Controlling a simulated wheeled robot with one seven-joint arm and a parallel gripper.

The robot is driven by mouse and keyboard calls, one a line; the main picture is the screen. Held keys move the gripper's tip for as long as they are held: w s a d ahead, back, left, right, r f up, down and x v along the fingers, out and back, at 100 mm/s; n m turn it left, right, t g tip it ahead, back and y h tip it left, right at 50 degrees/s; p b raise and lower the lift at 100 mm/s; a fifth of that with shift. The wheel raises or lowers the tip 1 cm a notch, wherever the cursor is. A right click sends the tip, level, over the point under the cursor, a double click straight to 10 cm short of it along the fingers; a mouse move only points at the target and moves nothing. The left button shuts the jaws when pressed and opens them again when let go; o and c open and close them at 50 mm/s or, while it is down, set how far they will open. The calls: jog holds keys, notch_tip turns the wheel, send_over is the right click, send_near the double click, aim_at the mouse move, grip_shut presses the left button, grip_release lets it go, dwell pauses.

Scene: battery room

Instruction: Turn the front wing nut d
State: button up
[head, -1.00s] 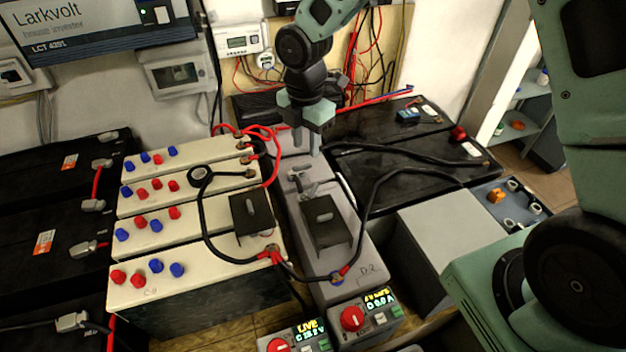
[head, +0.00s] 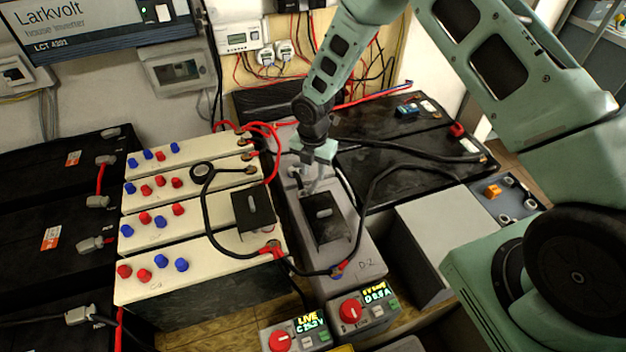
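A grey battery marked D-2 (head: 352,262) stands in the middle of the head view. A black bracket with a light grey wing-like piece (head: 323,212) sits on its top. A similar black bracket (head: 253,215) sits on the cream batteries to the left. My gripper (head: 313,188) points down over the far part of the grey battery, just behind its bracket. Its fingertips are low, close to the small metal fitting there, which they mostly hide. I cannot tell whether they touch it or how far apart they are.
Cream batteries (head: 150,290) with red and blue caps stand left. Black cables (head: 375,190) loop across the grey battery and toward the black batteries (head: 415,175) at right. Two meters with red knobs (head: 350,308) stand in front. A grey box (head: 425,235) stands right.

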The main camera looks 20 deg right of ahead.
aim_at(313, 185)
jog(key=shift+f+p, duration=0.35)
jog(key=shift+f, duration=2.4)
grip_shut()
